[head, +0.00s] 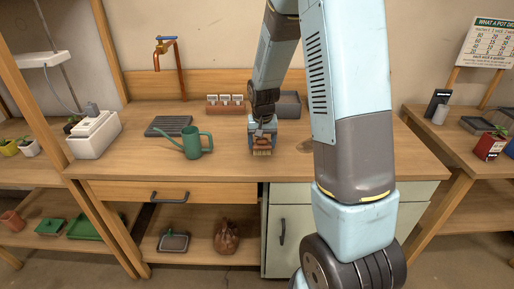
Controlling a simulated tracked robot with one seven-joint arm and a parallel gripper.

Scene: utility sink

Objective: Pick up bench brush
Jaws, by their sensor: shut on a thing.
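The bench brush (262,152) is a small brown piece with a paler lower edge, seen at the front middle of the wooden worktop. My gripper (262,138) points down over it and is shut on it. The gripper hides the upper part of the brush. I cannot tell whether the brush touches the worktop or is just above it.
A green watering can (196,143) and a dark ridged tray (168,126) stand to the left on the worktop (225,168). A rack of white labelled pieces (226,103) and a grey bin (288,106) stand behind. A copper tap (168,52) rises at the back left.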

